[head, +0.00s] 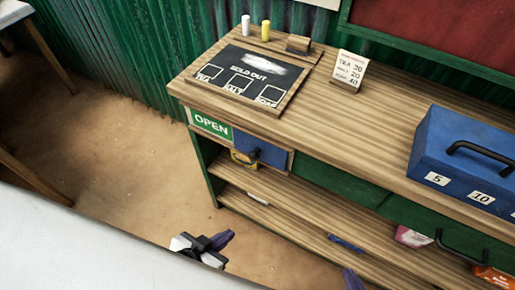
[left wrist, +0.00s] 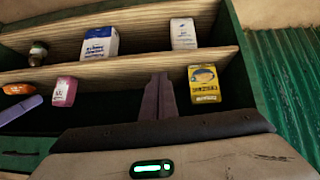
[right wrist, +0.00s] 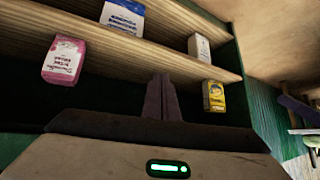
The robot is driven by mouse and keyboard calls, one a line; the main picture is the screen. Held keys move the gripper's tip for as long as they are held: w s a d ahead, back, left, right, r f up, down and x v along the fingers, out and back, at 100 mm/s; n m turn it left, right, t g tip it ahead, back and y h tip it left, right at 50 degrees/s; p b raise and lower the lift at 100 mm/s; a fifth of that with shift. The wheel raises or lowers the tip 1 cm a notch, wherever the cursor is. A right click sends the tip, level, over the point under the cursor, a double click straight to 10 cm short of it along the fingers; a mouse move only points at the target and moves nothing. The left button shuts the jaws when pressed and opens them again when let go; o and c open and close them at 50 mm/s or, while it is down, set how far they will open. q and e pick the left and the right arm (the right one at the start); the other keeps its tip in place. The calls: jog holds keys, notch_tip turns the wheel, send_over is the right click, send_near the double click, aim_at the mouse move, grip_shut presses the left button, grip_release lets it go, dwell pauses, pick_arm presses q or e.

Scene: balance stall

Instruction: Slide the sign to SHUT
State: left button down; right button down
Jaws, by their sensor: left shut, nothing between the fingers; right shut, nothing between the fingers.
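The sign on the counter's front edge shows a green OPEN panel (head: 211,126) at the left end. A blue sliding plate (head: 275,153) with a dark knob (head: 254,154) sits to the right of it. No SHUT lettering shows. My left gripper (head: 228,236) is shut and empty, low in front of the counter and below the sign, well apart from the knob; its closed fingers also show in the left wrist view (left wrist: 158,95). My right gripper (head: 350,275) is shut and empty at the lower edge, further right; its fingers show in the right wrist view (right wrist: 160,95).
The wooden counter (head: 350,125) carries a chalkboard (head: 245,75), a price card (head: 348,70) and a blue cash box (head: 465,160). Shelves below hold several packets, including a yellow one (left wrist: 204,84) and a pink one (right wrist: 64,59). Floor left of the counter is clear.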

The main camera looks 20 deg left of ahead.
pick_arm(q)
jog(key=shift+w, duration=0.1)
